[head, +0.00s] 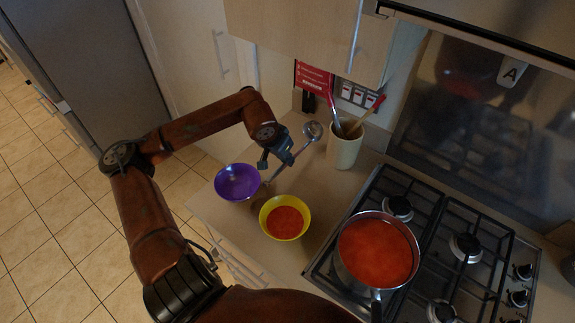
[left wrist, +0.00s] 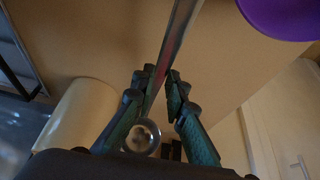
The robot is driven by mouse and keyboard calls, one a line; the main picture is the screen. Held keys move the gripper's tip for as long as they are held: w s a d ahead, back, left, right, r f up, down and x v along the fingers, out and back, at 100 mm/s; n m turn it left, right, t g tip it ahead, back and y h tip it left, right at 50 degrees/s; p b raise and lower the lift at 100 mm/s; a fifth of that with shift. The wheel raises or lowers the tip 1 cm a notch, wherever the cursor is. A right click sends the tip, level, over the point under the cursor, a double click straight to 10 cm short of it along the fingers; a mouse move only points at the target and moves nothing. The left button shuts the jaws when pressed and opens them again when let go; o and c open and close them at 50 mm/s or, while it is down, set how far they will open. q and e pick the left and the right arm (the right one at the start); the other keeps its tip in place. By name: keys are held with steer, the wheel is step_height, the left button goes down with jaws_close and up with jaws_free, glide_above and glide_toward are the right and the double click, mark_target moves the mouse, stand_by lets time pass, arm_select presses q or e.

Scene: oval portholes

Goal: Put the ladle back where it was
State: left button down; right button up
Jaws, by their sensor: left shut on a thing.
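My left gripper (head: 277,161) is shut on the handle of the metal ladle (head: 313,131), above the counter between the purple bowl and the utensil crock. The ladle is tilted; its round head points toward the crock and its handle end toward the bowls. In the left wrist view the handle (left wrist: 176,45) passes between the fingers (left wrist: 162,75), with the ladle's head near the gripper's base. The cream utensil crock (head: 344,152) holds other utensils and stands right of the gripper; a pale cylinder, likely the crock (left wrist: 75,115), shows in the wrist view. My right gripper is out of view.
A purple bowl (head: 231,186) and a yellow bowl (head: 266,228) with red soup stand on the counter (head: 320,195). A pot (head: 375,252) of red soup sits on the gas hob (head: 425,205). Wall cabinets (head: 300,35) overhang the back. Bare counter lies before the crock.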

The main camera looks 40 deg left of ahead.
arm_select(q)
steer(key=shift+w+f, duration=0.2)
step_height(320, 180, down, 3)
steer(key=shift+w+r, duration=0.15)
steer(key=shift+r, duration=0.05)
steer(key=shift+a+f, duration=0.15)
steer(key=shift+f, duration=0.35)
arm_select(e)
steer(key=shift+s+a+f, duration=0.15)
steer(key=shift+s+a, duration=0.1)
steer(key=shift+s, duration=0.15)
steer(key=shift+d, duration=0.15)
arm_select(q)
steer(key=c, duration=1.9)
jaws_free()
steer(key=shift+c, duration=0.2)
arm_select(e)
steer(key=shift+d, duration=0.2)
